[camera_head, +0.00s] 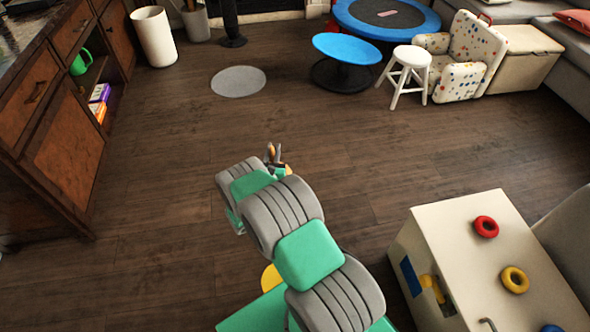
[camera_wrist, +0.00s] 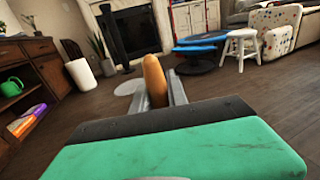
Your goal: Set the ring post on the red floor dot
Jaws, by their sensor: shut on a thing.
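My gripper (camera_head: 275,158) is ahead of my arm over the wooden floor, pointing away from the head camera. In the wrist view its two grey fingers (camera_wrist: 157,97) are shut on an orange-brown, rounded upright piece, which looks like the ring post (camera_wrist: 154,78). Only its upper part shows; its lower end and any base are hidden behind the gripper body. In the head view just a bit of orange shows at the fingers.
A grey round mat (camera_head: 238,81) lies ahead on open floor. Wooden cabinets (camera_head: 65,150) stand left. A blue round table (camera_head: 347,48), white stool (camera_head: 408,72) and trampoline (camera_head: 388,14) stand at the back right. A white box (camera_head: 455,230) with several coloured rings is at right.

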